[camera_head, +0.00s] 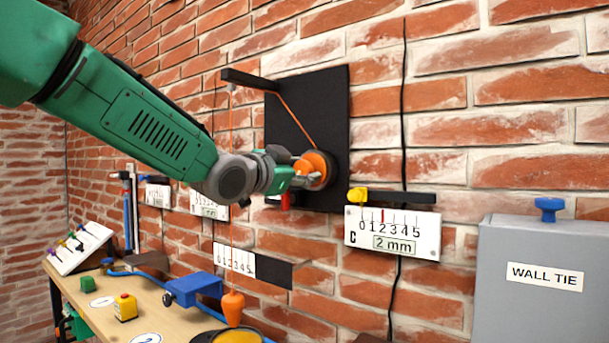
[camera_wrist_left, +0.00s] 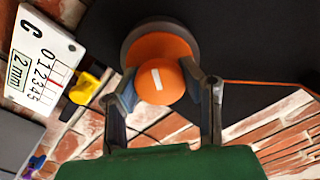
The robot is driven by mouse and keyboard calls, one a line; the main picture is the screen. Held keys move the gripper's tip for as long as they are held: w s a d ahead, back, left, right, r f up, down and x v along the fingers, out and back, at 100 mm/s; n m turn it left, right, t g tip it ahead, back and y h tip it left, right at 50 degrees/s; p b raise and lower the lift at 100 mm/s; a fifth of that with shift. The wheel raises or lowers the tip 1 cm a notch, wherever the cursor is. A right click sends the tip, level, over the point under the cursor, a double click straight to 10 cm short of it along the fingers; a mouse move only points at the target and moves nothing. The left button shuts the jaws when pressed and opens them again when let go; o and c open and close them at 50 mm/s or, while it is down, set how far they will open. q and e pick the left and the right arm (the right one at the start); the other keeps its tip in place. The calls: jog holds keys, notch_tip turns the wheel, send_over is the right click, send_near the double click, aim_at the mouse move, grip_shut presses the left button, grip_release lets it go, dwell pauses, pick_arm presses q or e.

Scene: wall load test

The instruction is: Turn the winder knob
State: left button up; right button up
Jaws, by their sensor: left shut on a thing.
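The winder knob (camera_head: 318,165) is orange and sits on a black panel (camera_head: 308,95) on the brick wall. In the left wrist view the knob (camera_wrist_left: 160,80) shows a white mark on its face and a dark round rim behind it. My left gripper (camera_head: 303,176) is shut on the knob, with one finger on each side; its fingers partly cover the knob in the head view. An orange cord (camera_head: 297,122) runs from the winder up to a black bracket (camera_head: 250,80). An orange weight (camera_head: 232,308) hangs below on a cord. My right gripper is not in view.
A scale plate (camera_head: 393,232) marked C and 2 mm, with a red line near 2, hangs right of the panel by a yellow knob (camera_head: 358,195). A grey WALL TIE box (camera_head: 545,305) stands at right. A wooden table (camera_head: 180,320) with small items is below.

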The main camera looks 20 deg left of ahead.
pick_arm(q)
jog(key=m, duration=0.2)
jog(key=f+m+b, duration=0.1)
jog(key=m, duration=0.2)
jog(key=shift+m, duration=0.3)
jog(key=m+b, duration=0.2)
jog(key=m, duration=0.3)
jog(key=shift+b, duration=0.3)
jog(key=shift+m, duration=0.4)
jog(key=o, duration=1.2)
jog(key=shift+r, duration=0.25)
jog(key=v, duration=0.7)
jog(key=shift+s, duration=0.15)
